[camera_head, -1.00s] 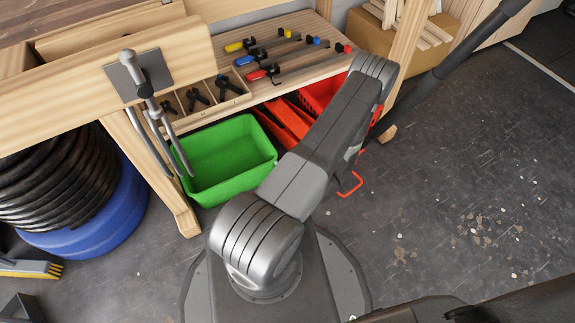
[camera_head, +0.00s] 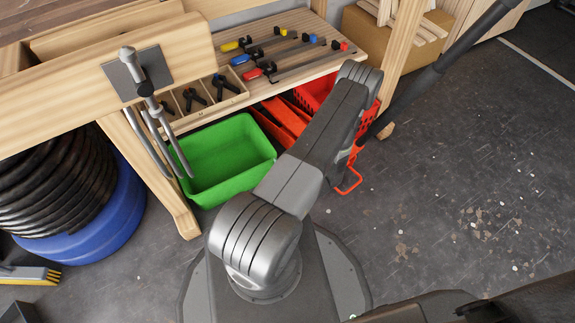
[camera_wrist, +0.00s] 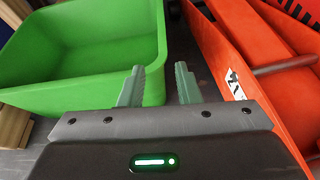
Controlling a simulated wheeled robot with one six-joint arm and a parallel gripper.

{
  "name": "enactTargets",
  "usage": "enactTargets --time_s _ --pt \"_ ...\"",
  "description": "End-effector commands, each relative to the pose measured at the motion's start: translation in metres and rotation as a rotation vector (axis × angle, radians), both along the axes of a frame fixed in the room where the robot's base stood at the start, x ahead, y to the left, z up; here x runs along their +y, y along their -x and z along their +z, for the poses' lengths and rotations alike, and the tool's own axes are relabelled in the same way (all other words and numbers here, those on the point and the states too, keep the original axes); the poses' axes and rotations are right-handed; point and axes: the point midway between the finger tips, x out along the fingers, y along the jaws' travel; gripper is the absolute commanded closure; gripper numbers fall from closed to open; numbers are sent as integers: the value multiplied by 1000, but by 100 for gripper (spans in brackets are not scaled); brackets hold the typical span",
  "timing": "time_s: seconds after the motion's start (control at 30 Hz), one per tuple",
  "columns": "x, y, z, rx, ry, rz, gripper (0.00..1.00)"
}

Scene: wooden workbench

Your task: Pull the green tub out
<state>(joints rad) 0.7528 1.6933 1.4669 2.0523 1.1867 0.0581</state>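The green tub (camera_head: 228,187) is empty and stands upright on the floor under the bench's lower shelf, its near part jutting out in front. In the wrist view the tub (camera_wrist: 60,92) fills the upper left. My gripper (camera_wrist: 157,85) is open, with a clear gap between its two grey-green fingers. In that view the left finger overlaps the tub's near right corner and the right finger is just right of the tub's edge. I cannot tell whether either touches it. In the head view my arm hides the gripper.
An orange-red toolbox (camera_wrist: 262,60) stands close to the tub's right, with a narrow gap between. A red crate (camera_head: 313,92) is behind my arm. A wooden bench leg (camera_head: 150,180) and a blue drum (camera_head: 100,225) are left of the tub. The floor (camera_head: 440,200) at right is clear.

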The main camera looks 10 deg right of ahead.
Motion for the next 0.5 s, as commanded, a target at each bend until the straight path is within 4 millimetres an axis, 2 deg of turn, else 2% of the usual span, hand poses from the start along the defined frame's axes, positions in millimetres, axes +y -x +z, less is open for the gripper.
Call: enactTargets --time_s 0.03,0.3,0.5 --pt "5 -10 -7 -2 1 5 70" --pt "21 -55 -27 -3 1 3 70" --pt "28 -78 -36 -2 1 2 70"
